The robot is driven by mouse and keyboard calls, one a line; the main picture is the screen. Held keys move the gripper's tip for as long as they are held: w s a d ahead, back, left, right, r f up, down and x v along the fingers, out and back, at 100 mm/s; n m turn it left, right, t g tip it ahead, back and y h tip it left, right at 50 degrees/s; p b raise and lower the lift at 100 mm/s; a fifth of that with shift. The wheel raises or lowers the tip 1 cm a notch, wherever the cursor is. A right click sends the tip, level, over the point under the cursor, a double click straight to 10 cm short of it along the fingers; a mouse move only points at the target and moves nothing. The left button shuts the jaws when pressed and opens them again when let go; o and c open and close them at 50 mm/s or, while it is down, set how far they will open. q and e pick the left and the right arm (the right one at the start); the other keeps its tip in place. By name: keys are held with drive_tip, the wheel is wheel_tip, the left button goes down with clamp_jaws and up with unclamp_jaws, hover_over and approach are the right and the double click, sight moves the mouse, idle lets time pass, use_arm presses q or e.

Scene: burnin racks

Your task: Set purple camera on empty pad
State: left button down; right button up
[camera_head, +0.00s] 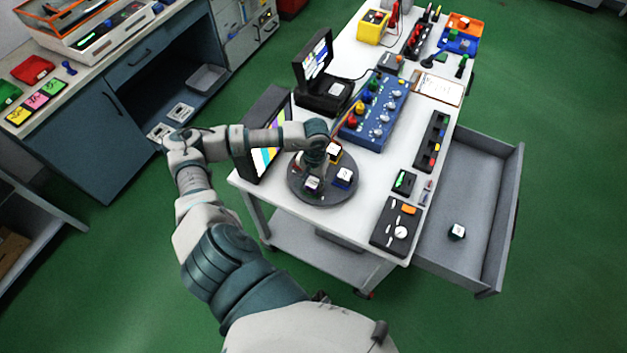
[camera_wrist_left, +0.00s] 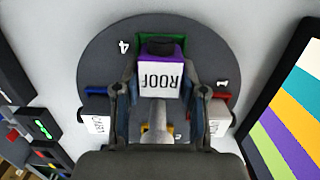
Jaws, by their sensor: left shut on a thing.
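The purple camera (camera_head: 312,185) is a small cube with a white face. In the left wrist view it shows a purple top and a label reading ROOF (camera_wrist_left: 159,78). My left gripper (camera_head: 316,179) is shut on it, with a finger on each side (camera_wrist_left: 162,95). It is over the round dark turntable (camera_head: 322,199), which also shows in the left wrist view (camera_wrist_left: 100,52) with numbers 4 and 1. I cannot tell whether the cube touches a pad. A blue camera (camera_head: 344,178) and a yellow-orange camera (camera_head: 333,152) sit on the turntable. The pads are mostly hidden.
A monitor (camera_head: 266,140) stands left of the turntable, and a blue knob panel (camera_head: 375,112) behind it. A black control box (camera_head: 396,226) is to the right. A blue-grey workbench (camera_head: 130,85) stands at left.

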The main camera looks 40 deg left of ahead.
use_arm(q)
drive_tip(key=shift+f, duration=0.25)
drive_tip(key=c, duration=0.6)
unclamp_jaws()
drive_tip(key=r, duration=0.8)
drive_tip(key=w+r, duration=0.1)
drive_tip(key=r, duration=0.3)
drive_tip(key=shift+w+a, duration=0.1)
drive_tip(key=shift+a, duration=0.15)
drive_tip(key=shift+f, duration=0.1)
